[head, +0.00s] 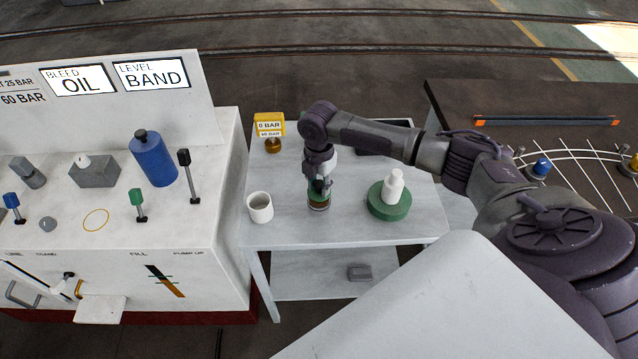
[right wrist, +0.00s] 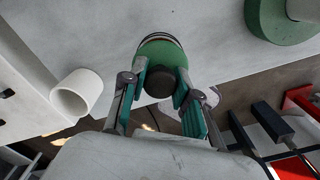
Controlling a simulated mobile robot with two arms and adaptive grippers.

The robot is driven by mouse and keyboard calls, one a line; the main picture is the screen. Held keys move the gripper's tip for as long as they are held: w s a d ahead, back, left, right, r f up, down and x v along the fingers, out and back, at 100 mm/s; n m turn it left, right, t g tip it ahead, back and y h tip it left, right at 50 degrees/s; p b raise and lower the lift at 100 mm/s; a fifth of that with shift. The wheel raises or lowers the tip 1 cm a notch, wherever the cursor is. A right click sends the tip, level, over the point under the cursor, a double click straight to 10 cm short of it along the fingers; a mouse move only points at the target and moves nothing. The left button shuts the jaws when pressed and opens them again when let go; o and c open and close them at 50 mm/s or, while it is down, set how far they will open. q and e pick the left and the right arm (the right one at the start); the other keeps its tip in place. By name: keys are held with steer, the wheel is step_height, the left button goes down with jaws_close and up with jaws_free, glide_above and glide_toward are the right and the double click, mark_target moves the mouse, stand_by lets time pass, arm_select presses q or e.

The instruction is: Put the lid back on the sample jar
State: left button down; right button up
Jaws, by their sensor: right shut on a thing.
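My right gripper (head: 319,188) points down over the middle of the white side table (head: 350,232). It is shut on the dark knob (right wrist: 160,82) of a green lid (right wrist: 166,52), which shows between its fingers in the right wrist view. The sample jar (head: 318,206), with brownish contents, stands upright on the table directly under the lid. The lid is over the jar's mouth; I cannot tell whether it is fully seated. The fingers hide part of the lid in the head view. My left gripper is not in view.
A white cup (head: 260,207) stands left of the jar. A white bottle (head: 393,187) on a green round base (head: 389,204) stands to the right. The white bender console (head: 60,225) borders the table on the left.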

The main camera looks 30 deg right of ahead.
steer(key=shift+f, duration=0.45)
stand_by(0.7)
steer(key=o, duration=0.6)
steer(key=o, duration=1)
steer(key=shift+r, duration=0.15)
steer(key=shift+r+p, duration=3.4)
steer(key=shift+p, duration=0.2)
steer(key=shift+a+f, duration=0.1)
